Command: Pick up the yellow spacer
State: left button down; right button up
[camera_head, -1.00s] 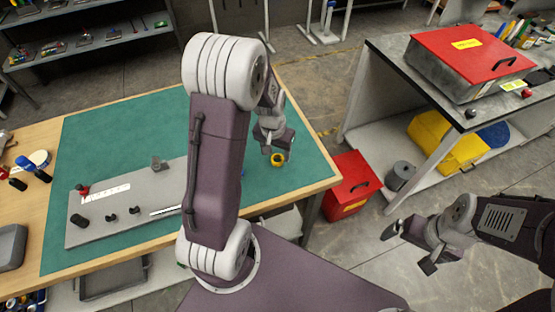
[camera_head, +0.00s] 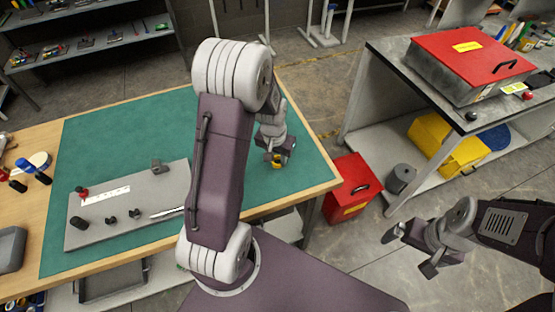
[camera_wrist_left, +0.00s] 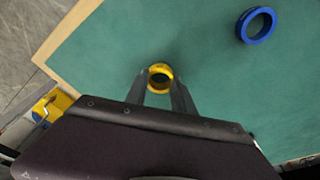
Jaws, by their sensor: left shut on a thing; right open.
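The yellow spacer (camera_head: 276,161) is a small ring near the right end of the green mat (camera_head: 120,125). My left gripper (camera_head: 276,158) is down over it and partly hides it. In the left wrist view the yellow spacer (camera_wrist_left: 160,70) sits between the fingertips of my left gripper (camera_wrist_left: 160,82), which is shut on it. I cannot tell whether the spacer touches the mat. My right gripper (camera_head: 408,252) is open and empty, out over the floor at the right.
A blue ring (camera_wrist_left: 257,25) lies on the mat in the left wrist view. A grey plate (camera_head: 145,192) with black knobs lies on the mat at the left. A red bin (camera_head: 350,187) stands on the floor beside the table. A workbench with a red-lidded box (camera_head: 468,55) is at the right.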

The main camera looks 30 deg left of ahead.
pick_arm(q)
jog(key=r, duration=0.2)
jog(key=d+r, duration=0.1)
jog(key=r, duration=0.1)
jog(key=shift+w+r, duration=0.1)
jog(key=shift+w, duration=0.15)
jog(key=w+d+r, duration=0.3)
jog(key=d+r, duration=0.3)
jog(key=d, duration=0.4)
jog(key=shift+w, duration=0.15)
